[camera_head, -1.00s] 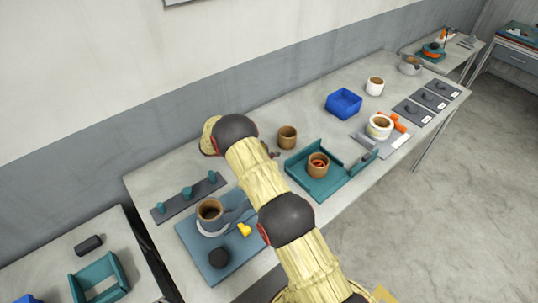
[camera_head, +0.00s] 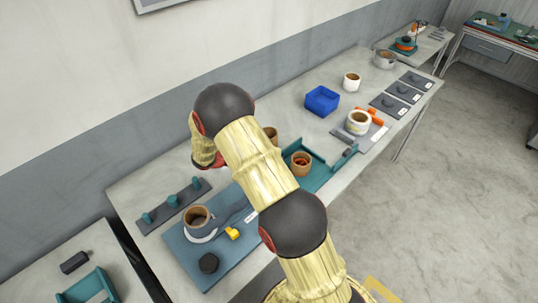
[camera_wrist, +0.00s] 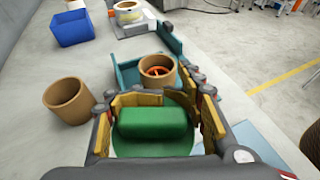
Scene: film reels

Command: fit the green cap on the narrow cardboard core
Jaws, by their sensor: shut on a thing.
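The green cap (camera_wrist: 152,132), with a raised block grip on a round disc, is in my gripper (camera_wrist: 155,105) in the wrist view, with the fingers closed on the grip. It is held above the work area, clear of the cores. A cardboard core with orange inside (camera_wrist: 158,72) stands in a teal tray just beyond it. Another empty core (camera_wrist: 68,101) stands to the left. In the head view, a third core (camera_head: 197,218) sits in a grey holder on a blue board. I cannot tell which core is the narrow one. My arm hides the gripper and cap there.
The teal tray (camera_head: 324,173) has raised walls. A blue bin (camera_head: 322,100) stands farther back.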

